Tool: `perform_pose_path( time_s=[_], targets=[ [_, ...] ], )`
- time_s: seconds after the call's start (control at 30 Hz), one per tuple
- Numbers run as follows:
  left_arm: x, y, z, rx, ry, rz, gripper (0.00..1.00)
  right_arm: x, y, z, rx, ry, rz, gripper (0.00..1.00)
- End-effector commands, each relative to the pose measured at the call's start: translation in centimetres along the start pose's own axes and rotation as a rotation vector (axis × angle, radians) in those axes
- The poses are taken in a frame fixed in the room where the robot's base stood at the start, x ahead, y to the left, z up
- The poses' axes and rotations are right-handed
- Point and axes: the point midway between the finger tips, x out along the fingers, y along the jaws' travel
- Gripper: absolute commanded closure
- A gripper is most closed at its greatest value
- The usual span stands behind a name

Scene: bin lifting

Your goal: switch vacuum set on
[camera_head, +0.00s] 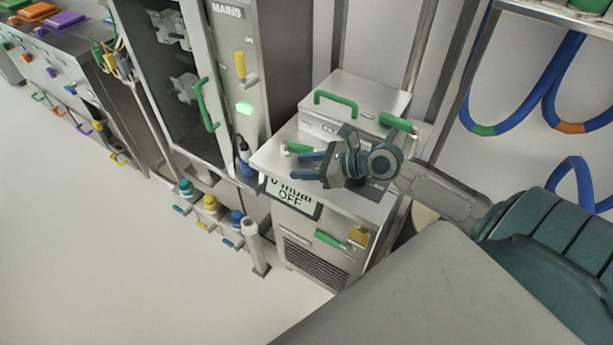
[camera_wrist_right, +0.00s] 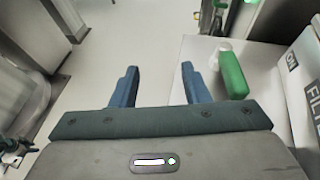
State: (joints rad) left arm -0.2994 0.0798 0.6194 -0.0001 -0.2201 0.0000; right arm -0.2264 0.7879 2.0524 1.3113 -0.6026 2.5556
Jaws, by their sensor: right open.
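The vacuum set is a grey metal cabinet (camera_head: 345,208) whose front display (camera_head: 290,195) reads "0 mbar" and "OFF", partly covered by my gripper. A green lever (camera_head: 299,148) stands on its top; the lever shows large in the right wrist view (camera_wrist_right: 232,75), with a pale end piece. My right gripper (camera_head: 303,166) is open and empty above the cabinet's top front edge. In the right wrist view its fingers (camera_wrist_right: 160,72) point forward, and the lever lies just right of the right finger, not between them. My left gripper is out of view.
A filter box (camera_head: 352,105) with green handles stands on the cabinet's back. A tall "MAINS" cabinet (camera_head: 228,60) with a yellow lever and lit green lamp is to the left. A low valve row (camera_head: 212,208) stands on the floor. Floor at front left is clear.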

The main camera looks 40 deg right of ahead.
Motion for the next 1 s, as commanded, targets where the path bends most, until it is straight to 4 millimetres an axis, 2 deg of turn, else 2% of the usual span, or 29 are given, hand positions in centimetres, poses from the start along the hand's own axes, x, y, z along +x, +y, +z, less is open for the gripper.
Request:
perform_pose_path(
  time_s=[0.1, 0.3, 0.7, 0.77, 0.87, 0.97, 1.0],
  targets=[
    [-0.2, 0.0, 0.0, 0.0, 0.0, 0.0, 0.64, -0.9, 2.4, -0.1, -0.001, 0.002, 0.002, 0.58],
    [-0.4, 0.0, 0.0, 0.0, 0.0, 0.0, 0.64, -1.7, 4.6, -0.2, 0.0, 0.0, 0.001, 0.58],
    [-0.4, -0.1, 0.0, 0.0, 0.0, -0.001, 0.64, -1.9, 5.1, -0.2, 0.0, -0.001, -0.001, 0.58],
    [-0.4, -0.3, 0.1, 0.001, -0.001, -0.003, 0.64, -1.9, 4.8, -0.1, -0.008, -0.007, -0.009, 0.58],
    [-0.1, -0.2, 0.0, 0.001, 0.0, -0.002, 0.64, -1.6, 3.3, 1.1, -0.068, -0.054, -0.069, 0.58],
    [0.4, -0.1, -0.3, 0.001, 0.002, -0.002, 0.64, -1.4, 0.4, 3.9, -0.207, -0.16, -0.191, 0.58],
    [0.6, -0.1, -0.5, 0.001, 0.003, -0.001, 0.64, -1.5, -0.9, 5.6, -0.283, -0.22, -0.252, 0.58]
  ],
)
